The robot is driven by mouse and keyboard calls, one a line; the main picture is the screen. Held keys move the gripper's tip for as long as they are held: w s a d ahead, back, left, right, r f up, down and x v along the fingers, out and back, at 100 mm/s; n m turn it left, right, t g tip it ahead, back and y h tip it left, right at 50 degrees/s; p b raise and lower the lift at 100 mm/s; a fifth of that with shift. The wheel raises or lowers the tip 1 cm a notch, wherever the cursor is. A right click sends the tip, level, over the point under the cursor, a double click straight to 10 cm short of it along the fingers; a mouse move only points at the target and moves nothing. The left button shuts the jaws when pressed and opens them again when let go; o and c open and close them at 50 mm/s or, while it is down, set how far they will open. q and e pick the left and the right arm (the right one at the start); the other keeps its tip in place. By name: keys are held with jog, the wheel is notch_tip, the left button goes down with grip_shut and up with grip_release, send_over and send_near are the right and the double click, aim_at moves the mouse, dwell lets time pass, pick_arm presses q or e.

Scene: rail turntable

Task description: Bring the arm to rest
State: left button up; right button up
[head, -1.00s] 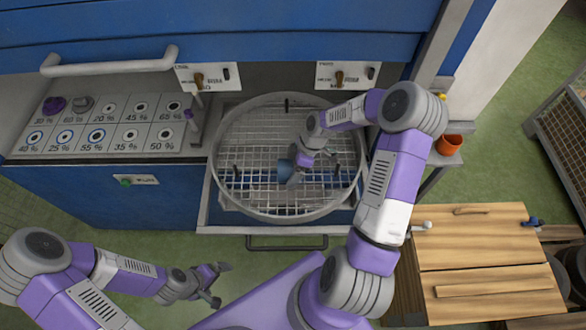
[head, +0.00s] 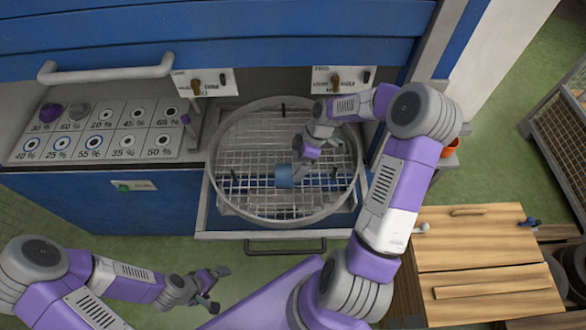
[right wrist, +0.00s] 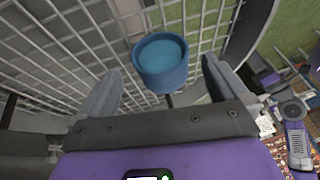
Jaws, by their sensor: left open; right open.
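My right gripper (head: 320,165) is open above the round wire basket of the turntable (head: 222,130). A blue cylindrical part (head: 284,176) sits on the mesh just left of its fingers, apart from them. In the right wrist view the right gripper's two fingers (right wrist: 160,90) are spread. The blue part (right wrist: 160,62) shows beyond them, with a round recess in its top. My left gripper (head: 214,287) is open and empty at the lower left, in front of the cabinet and away from the basket.
A panel of numbered round sockets (head: 100,131) holding a purple and a grey knob lies left of the basket. A wooden-topped cart (head: 470,240) stands at the right. An orange cup (head: 450,147) is partly hidden behind my right arm. Upright pegs stand in the basket.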

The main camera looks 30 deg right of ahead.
jog(key=shift+d+r, duration=0.3)
jog(key=shift+r, duration=0.35)
